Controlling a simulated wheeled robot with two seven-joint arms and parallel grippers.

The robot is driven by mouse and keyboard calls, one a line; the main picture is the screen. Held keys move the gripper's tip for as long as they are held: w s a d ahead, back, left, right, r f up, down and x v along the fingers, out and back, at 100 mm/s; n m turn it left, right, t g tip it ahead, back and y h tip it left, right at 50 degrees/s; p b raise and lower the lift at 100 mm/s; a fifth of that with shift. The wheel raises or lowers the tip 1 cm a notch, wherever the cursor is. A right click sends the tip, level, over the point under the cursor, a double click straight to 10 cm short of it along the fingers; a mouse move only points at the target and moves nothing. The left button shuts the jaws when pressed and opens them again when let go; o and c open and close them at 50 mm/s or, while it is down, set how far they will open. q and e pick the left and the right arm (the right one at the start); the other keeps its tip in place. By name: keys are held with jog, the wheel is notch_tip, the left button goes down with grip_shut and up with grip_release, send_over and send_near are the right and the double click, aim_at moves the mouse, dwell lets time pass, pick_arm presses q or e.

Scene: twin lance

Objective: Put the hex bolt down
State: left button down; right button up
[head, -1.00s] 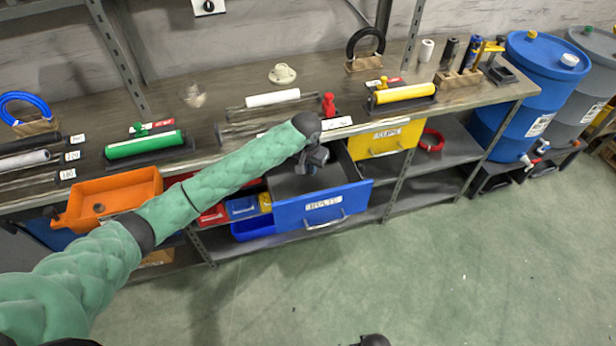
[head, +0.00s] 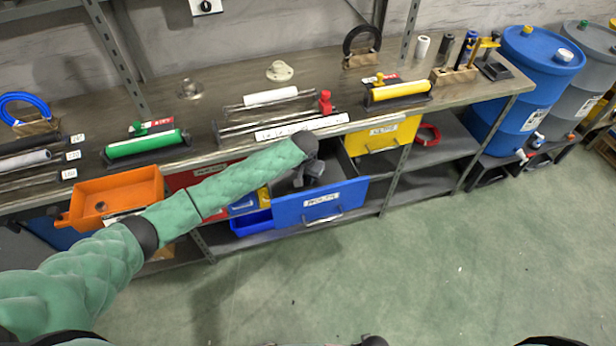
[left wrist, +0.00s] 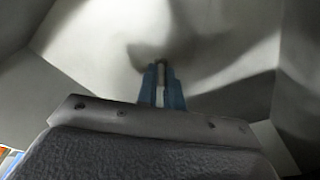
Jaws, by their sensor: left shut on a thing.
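My left arm reaches over the open blue drawer (head: 350,193) under the workbench. My left gripper (head: 305,180) points down inside the drawer's opening. In the left wrist view the blue-grey fingers (left wrist: 161,84) are close together over the grey drawer floor. They are shut on a thin light piece, the hex bolt (left wrist: 160,86), of which only a narrow strip with a dark end shows. I cannot tell whether the bolt touches the drawer floor. My right gripper is not in view.
Grey drawer walls (left wrist: 295,85) stand close around the gripper. The bench top (head: 225,85) holds several rollers and rods. The green floor in front is clear.

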aim_at(306, 189)
pick_arm(q)
jog(key=c, duration=1.5)
grip_release()
jog(key=shift+c, duration=0.2)
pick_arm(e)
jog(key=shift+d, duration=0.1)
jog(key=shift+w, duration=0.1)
